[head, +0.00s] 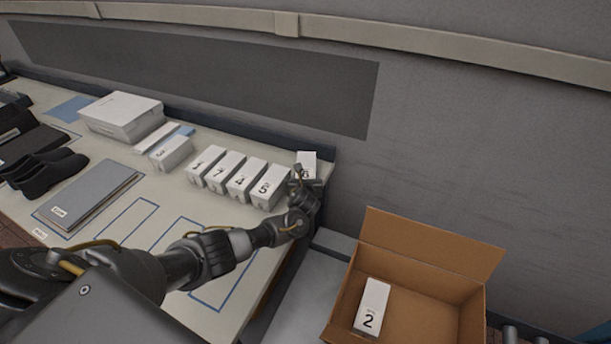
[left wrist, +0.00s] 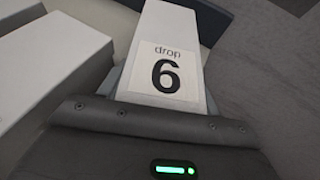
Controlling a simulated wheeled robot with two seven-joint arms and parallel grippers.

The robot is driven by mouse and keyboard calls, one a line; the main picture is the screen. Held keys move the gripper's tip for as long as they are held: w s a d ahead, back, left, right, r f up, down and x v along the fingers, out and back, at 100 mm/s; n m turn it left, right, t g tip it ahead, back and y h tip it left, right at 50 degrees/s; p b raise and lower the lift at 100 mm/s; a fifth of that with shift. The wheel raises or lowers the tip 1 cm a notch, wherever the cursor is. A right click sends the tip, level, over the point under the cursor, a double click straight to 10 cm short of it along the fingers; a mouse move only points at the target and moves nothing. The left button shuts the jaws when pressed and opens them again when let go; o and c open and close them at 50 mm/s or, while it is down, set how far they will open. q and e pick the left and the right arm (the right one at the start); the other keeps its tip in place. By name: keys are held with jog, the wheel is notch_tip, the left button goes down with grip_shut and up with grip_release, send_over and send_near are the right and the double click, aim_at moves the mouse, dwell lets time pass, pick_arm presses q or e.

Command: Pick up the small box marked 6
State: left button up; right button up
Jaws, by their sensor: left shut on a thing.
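The small white box marked 6 (left wrist: 168,60) fills the middle of the left wrist view, with "drop" printed above its number. In the head view its top (head: 307,160) shows at the right end of the row of boxes, partly hidden by my gripper. My left gripper (head: 301,178) is shut on this box near the table's right edge. Its fingertips are mostly hidden in both views. I cannot tell whether the box is clear of the table. My right gripper is not in view.
White boxes marked 1 (head: 204,166), 7 (head: 224,172), 4 (head: 246,178) and 5 (head: 268,185) stand close on the left. An open cardboard carton (head: 455,243) holds a box marked 2 (head: 372,305). Black shoes (head: 48,172) and a grey folder (head: 90,195) lie farther left. A wall rises behind.

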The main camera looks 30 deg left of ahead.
aim_at(306, 169)
pick_arm(q)
jog(key=shift+r, duration=0.1)
jog(key=shift+r, duration=0.2)
jog(key=r, duration=0.3)
jog(key=shift+s+d+r, duration=0.1)
jog(key=shift+s+d, duration=0.05)
jog(key=shift+d, duration=0.05)
jog(key=s+d+r+p, duration=0.5)
jog(key=s+d+r, duration=0.2)
jog(key=s+r, duration=0.2)
jog(key=shift+s+d+r+p, duration=0.15)
jog(key=shift+s+d+p, duration=0.25)
jog(key=shift+s, duration=0.65)
